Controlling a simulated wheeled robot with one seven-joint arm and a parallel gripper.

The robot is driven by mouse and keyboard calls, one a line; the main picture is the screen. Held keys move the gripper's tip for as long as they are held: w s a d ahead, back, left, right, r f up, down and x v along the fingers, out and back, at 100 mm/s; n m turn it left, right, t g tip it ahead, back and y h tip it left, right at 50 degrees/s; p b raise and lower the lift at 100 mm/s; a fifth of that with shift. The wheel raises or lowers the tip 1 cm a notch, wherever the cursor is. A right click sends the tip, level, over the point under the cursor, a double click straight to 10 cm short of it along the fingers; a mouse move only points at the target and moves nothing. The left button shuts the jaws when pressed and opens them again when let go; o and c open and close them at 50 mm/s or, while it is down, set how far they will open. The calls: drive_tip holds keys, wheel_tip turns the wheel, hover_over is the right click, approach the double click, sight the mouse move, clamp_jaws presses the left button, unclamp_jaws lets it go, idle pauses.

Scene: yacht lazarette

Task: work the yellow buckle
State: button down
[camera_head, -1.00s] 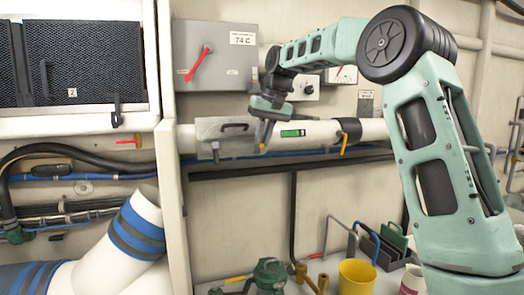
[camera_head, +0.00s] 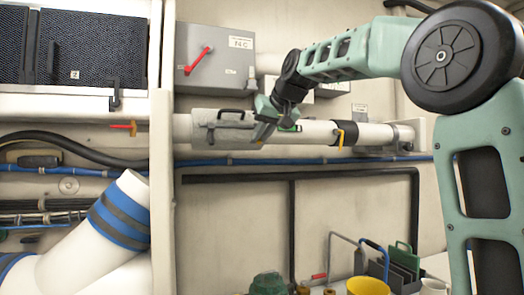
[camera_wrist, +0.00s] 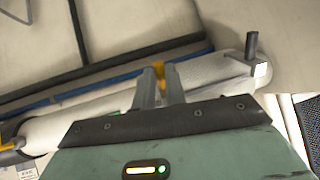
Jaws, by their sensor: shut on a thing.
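The yellow buckle (camera_wrist: 158,70) shows in the wrist view between my fingertips, in front of the pale pipe. My gripper (camera_wrist: 158,88) is shut on it. In the head view my gripper (camera_head: 261,133) is at the pipe, just right of a grey sleeve (camera_head: 225,137). There my fingers hide the buckle, and its lever position cannot be told. A second yellow piece (camera_head: 339,138) hangs at a black band (camera_head: 347,131) farther right on the pipe.
The sleeve has a black handle (camera_head: 231,112). A grey box with a red lever (camera_head: 197,60) is above the pipe. Blue hose (camera_head: 230,161) runs below it.

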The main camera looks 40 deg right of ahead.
drive_tip(key=shift+s+f+t+b, duration=0.1)
drive_tip(key=shift+f+t+b, duration=0.3)
drive_tip(key=shift+b, duration=0.75)
drive_tip(key=shift+r, duration=0.15)
drive_tip(key=c, duration=1.5)
unclamp_jaws()
drive_tip(key=shift+o, duration=0.2)
drive_tip(key=v, duration=1.7)
drive_tip(key=shift+s+a, duration=0.2)
drive_tip(key=shift+s, duration=0.05)
